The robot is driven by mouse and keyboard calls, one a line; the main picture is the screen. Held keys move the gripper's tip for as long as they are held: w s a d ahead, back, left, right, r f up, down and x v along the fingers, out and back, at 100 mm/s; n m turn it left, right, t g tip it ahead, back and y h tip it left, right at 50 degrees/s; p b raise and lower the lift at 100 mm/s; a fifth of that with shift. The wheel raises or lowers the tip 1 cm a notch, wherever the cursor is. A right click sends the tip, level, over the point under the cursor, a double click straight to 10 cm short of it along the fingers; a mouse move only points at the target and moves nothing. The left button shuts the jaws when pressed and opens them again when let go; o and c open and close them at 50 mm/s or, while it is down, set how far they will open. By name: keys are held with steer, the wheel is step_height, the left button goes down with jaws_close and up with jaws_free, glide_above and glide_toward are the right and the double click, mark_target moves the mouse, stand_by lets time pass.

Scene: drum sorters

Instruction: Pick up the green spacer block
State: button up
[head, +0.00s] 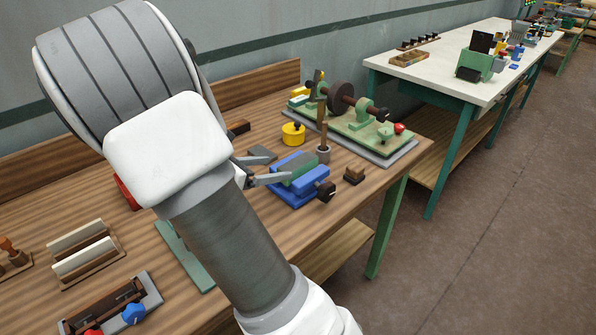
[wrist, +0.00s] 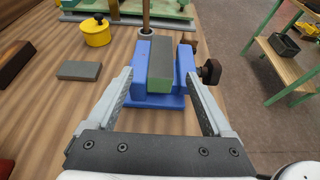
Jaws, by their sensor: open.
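The green spacer block (wrist: 157,87) sits between the blue jaws of a small vise (wrist: 139,72). Its top looks dark grey-green and its near end is bright green. In the head view the block (head: 300,166) shows in the blue vise (head: 311,184), partly behind a finger. My gripper (wrist: 159,73) is open, with one finger on each side of the vise's near part and nothing held between them. In the head view my gripper (head: 278,168) is at the near side of the vise. I cannot tell whether the fingers touch anything.
The vise's dark knob (wrist: 209,72) is close to my right finger. A grey slab (wrist: 79,70) and yellow pot (wrist: 96,32) lie to the left. A grey cup with a brown rod (head: 323,152) stands behind. A small wooden block (head: 354,175) is near the bench edge.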

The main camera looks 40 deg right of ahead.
mark_target(297, 162)
steer(key=shift+r+b+x, duration=0.15)
steer(key=shift+b+x, duration=0.2)
steer(key=shift+x, duration=1.35)
steer(key=shift+r+b+x, duration=0.2)
steer(key=shift+b+x, duration=0.1)
steer(key=shift+x, duration=1.35)
steer(key=shift+s+d, duration=0.1)
jaws_close()
